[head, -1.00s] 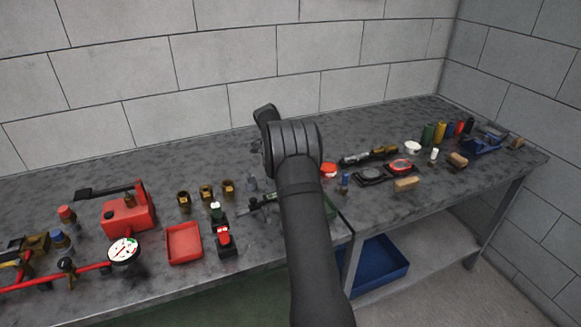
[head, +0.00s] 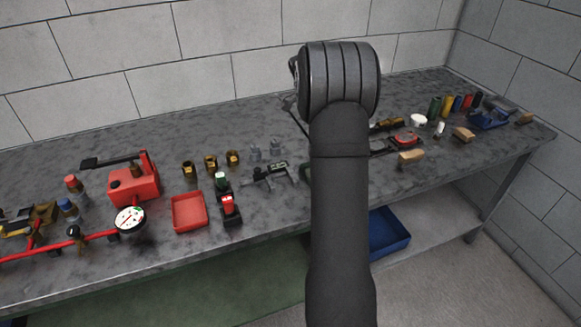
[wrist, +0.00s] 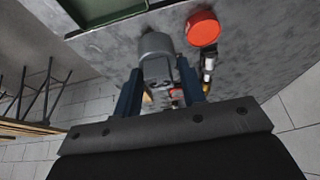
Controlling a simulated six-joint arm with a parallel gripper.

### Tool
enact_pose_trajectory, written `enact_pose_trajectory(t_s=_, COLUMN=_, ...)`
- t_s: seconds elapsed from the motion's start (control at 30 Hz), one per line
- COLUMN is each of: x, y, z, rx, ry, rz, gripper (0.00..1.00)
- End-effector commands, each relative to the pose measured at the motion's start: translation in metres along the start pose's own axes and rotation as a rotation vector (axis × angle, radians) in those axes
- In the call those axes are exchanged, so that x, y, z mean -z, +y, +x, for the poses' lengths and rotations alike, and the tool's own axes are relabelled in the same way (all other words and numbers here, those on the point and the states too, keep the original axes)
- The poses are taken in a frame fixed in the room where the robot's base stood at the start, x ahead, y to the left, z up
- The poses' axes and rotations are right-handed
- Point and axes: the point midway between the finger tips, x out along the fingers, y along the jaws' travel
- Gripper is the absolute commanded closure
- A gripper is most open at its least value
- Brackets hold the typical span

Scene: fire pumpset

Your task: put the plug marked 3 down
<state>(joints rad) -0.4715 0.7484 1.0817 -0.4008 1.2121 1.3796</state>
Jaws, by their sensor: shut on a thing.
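My gripper (wrist: 160,78) shows in the wrist view, its two blue-grey fingers shut on a grey cylindrical plug (wrist: 155,44). No number can be read on the plug from here. The plug appears over the dark grey bench top, beside a round red object (wrist: 203,28); I cannot tell how high it is above the surface. In the head view my gripper and the held plug are hidden behind my arm.
The bench (head: 330,210) carries a red tray (head: 189,212), several brass fittings (head: 210,163), a red pump box (head: 134,183) and a gauge (head: 130,218) on the left. A wooden block (head: 411,156) and a blue vise (head: 490,119) lie right. A green-edged tray (wrist: 100,10) shows beside the plug.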

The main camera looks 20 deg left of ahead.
Motion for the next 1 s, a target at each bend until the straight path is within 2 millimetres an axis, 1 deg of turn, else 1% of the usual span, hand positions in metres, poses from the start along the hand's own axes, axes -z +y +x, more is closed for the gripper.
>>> enact_pose_trajectory(t_s=0.03, x=-0.007, y=0.012, z=-0.007, rx=0.001, ry=0.001, rz=-0.001, gripper=1.00)
enact_pose_trajectory(t_s=0.1, x=-0.019, y=0.029, z=-0.013, rx=0.001, ry=0.002, rz=-0.002, gripper=1.00)
enact_pose_trajectory(t_s=0.3, x=-0.049, y=0.080, z=-0.025, rx=0.002, ry=0.001, rz=0.000, gripper=1.00)
enact_pose_trajectory(t_s=0.4, x=-0.061, y=0.102, z=-0.028, rx=0.000, ry=0.001, rz=0.000, gripper=1.00)
enact_pose_trajectory(t_s=0.5, x=-0.069, y=0.117, z=-0.029, rx=0.000, ry=0.000, rz=0.000, gripper=1.00)
enact_pose_trajectory(t_s=0.57, x=-0.072, y=0.123, z=-0.030, rx=0.000, ry=0.000, rz=0.000, gripper=1.00)
enact_pose_trajectory(t_s=0.67, x=-0.079, y=0.126, z=-0.029, rx=0.000, ry=0.000, rz=-0.001, gripper=1.00)
enact_pose_trajectory(t_s=0.73, x=-0.086, y=0.121, z=-0.026, rx=0.000, ry=-0.001, rz=-0.002, gripper=1.00)
enact_pose_trajectory(t_s=0.87, x=-0.111, y=0.103, z=-0.019, rx=-0.001, ry=-0.001, rz=-0.005, gripper=1.00)
enact_pose_trajectory(t_s=1.0, x=-0.140, y=0.081, z=-0.010, rx=0.000, ry=-0.001, rz=-0.004, gripper=1.00)
